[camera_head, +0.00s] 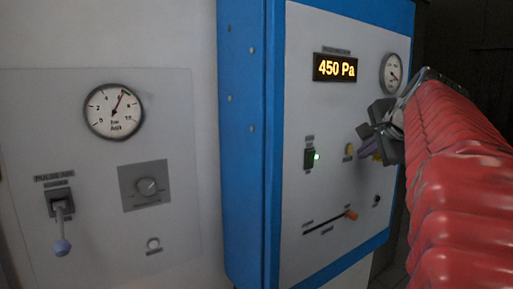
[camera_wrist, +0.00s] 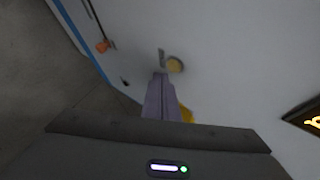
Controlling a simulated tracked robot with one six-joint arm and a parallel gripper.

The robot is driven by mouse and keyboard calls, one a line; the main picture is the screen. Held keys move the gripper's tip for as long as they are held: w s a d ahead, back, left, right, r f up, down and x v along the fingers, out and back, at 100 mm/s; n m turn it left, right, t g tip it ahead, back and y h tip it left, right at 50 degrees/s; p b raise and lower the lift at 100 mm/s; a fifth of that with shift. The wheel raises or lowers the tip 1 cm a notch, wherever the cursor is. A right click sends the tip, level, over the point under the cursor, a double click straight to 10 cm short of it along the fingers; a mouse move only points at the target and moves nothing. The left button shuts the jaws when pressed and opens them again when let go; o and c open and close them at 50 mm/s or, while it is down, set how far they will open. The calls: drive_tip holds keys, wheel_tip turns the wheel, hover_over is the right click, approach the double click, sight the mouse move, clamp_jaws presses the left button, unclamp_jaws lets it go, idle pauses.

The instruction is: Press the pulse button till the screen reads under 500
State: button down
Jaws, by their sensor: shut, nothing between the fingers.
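The screen (camera_head: 335,68) reads 450 Pa in orange digits on the blue-edged white panel. My gripper (camera_head: 362,150), with purple fingers, is shut and empty, close to the right of the button in the head view. In the wrist view the shut fingers (camera_wrist: 160,76) point beside it; I cannot tell whether they touch.
A switch with a green light (camera_head: 311,158) is left of the button. An orange-knobbed slider (camera_head: 350,215) and a small black knob (camera_head: 376,200) sit lower. A gauge (camera_head: 394,73) is top right. The left panel has a gauge (camera_head: 114,111), dial (camera_head: 147,186) and lever (camera_head: 61,246).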

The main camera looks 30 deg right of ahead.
drive_tip(key=s, duration=0.4)
drive_tip(key=shift+s+d, duration=0.2)
drive_tip(key=shift+s, duration=0.2)
drive_tip(key=shift+f, duration=0.1)
idle(0.6)
drive_tip(key=w+a+f+n+g+y, duration=0.2)
drive_tip(key=a+f+n+g+y, duration=0.4)
drive_tip(key=a+f, duration=1.65)
drive_tip(key=s+a+f+n, duration=0.3)
drive_tip(key=a+f+n, duration=0.2)
drive_tip(key=a+n, duration=0.3)
drive_tip(key=s+a+f+n+t, duration=0.1)
drive_tip(key=s+a+f+n, duration=0.3)
drive_tip(key=a+n, duration=0.4)
drive_tip(key=shift+a+f+t, duration=0.3)
drive_tip(key=shift+a+f, duration=0.15)
drive_tip(key=shift+a, duration=0.75)
drive_tip(key=shift+a, duration=0.1)
